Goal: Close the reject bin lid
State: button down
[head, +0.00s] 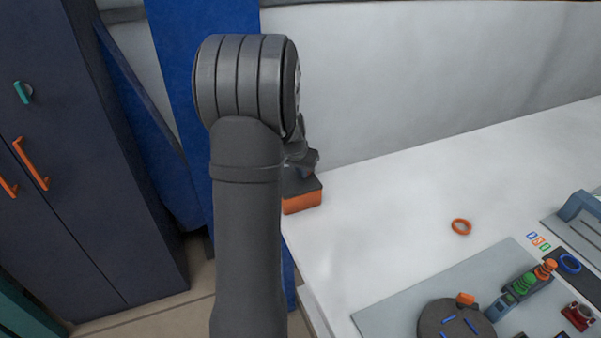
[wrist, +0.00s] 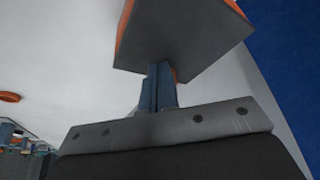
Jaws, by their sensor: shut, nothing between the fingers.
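The reject bin (head: 302,203) is a small orange box with a dark grey lid (head: 306,184) at the table's far left edge in the head view. My arm hides its left part. The lid appears to lie over the top of the bin, but I cannot tell whether it is fully down. In the wrist view the grey lid (wrist: 180,38) fills the upper middle, with orange bin sides (wrist: 125,22) at its edges. My gripper (wrist: 160,72) is shut and empty, its fingertips at the lid's near edge. I cannot tell whether they touch. In the head view my gripper (head: 312,158) is just above the bin, partly hidden.
An orange ring (head: 461,227) lies on the white table (head: 390,205). A grey mat (head: 385,317) at the front right holds a dark round turntable (head: 432,322) and several coloured parts. Blue panels and a dark cabinet (head: 90,190) stand left. The table around the ring is clear.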

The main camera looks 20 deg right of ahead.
jog(key=shift+w+d+r, duration=0.2)
jog(key=shift+w+d, duration=0.05)
jog(key=shift+d, duration=0.1)
jog(key=s+a, duration=0.3)
jog(key=shift+a+f, duration=0.1)
jog(key=v, duration=1)
jog(key=shift+s+a, duration=0.15)
jog(key=shift+s, duration=0.15)
jog(key=shift+f, duration=0.25)
send_near(299, 187)
jog(key=x, duration=0.5)
jog(key=shift+f, duration=0.2)
jog(key=shift+w+d+r, duration=0.15)
jog(key=shift+w+d, duration=0.8)
jog(key=shift+d, duration=0.05)
jog(key=shift+w+d, duration=0.4)
